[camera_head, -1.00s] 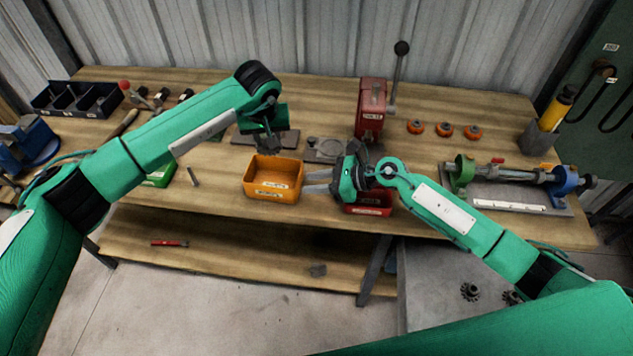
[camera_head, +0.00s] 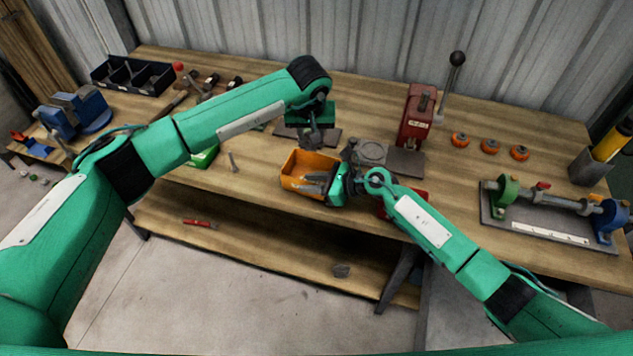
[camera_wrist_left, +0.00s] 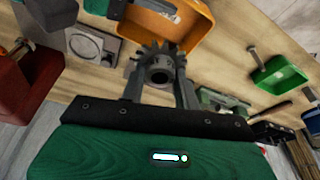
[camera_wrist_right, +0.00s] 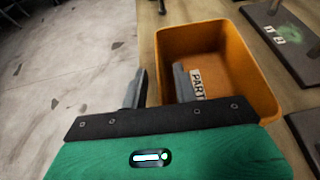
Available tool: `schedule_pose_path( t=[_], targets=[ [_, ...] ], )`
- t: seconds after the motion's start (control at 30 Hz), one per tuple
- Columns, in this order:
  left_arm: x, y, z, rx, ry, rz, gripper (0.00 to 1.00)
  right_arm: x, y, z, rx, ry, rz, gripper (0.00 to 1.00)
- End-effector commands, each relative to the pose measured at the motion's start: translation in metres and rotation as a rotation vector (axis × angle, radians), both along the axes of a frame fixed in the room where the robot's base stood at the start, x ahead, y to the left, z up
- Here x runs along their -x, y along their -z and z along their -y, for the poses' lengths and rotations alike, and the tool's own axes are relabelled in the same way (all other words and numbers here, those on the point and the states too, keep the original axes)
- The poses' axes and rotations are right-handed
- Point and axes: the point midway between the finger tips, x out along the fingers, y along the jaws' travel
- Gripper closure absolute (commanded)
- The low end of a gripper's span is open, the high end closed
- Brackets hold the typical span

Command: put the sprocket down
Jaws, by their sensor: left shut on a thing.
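A dark toothed sprocket (camera_wrist_left: 160,72) is held between the fingers of my left gripper (camera_wrist_left: 160,88) in the left wrist view. In the head view my left gripper (camera_head: 312,135) hangs above the bench, just behind the orange bin (camera_head: 296,160); the sprocket is hard to make out there. My right gripper (camera_head: 318,183) is at the front of the orange bin, its fingers overlapping the bin's front.
A red bin (camera_head: 412,200) is right of my right gripper, partly hidden. A red lever press (camera_head: 417,118) and a grey plate with a round fixture (camera_head: 371,152) stand behind. A green bin (camera_head: 203,157) is at left. Orange knobs (camera_head: 490,147) and a shaft rig (camera_head: 550,215) are at right.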

Motion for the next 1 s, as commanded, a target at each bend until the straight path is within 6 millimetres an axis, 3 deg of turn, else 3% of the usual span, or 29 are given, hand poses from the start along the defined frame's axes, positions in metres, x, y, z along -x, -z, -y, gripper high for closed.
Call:
schedule_pose_path(
  t=[0.1,0.27,0.53,0.8,1.0],
  targets=[
    [0.000,-0.001,0.000,0.001,0.000,0.001,0.96,0.000,0.000,0.000,0.000,0.000,0.000,0.71],
    [0.000,-0.001,0.000,0.001,0.000,0.001,0.96,0.000,0.000,0.000,0.000,0.000,0.000,1.00],
    [-0.002,0.006,-0.004,-0.002,0.033,0.000,0.96,0.000,0.000,0.000,0.000,0.000,0.000,1.00],
    [-0.010,0.042,-0.024,-0.002,0.257,0.000,0.96,0.000,0.000,0.000,-0.001,0.000,0.000,1.00],
    [-0.011,0.064,-0.029,0.001,0.325,0.003,0.96,0.000,0.000,0.000,-0.001,0.000,0.000,1.00]
  ],
)
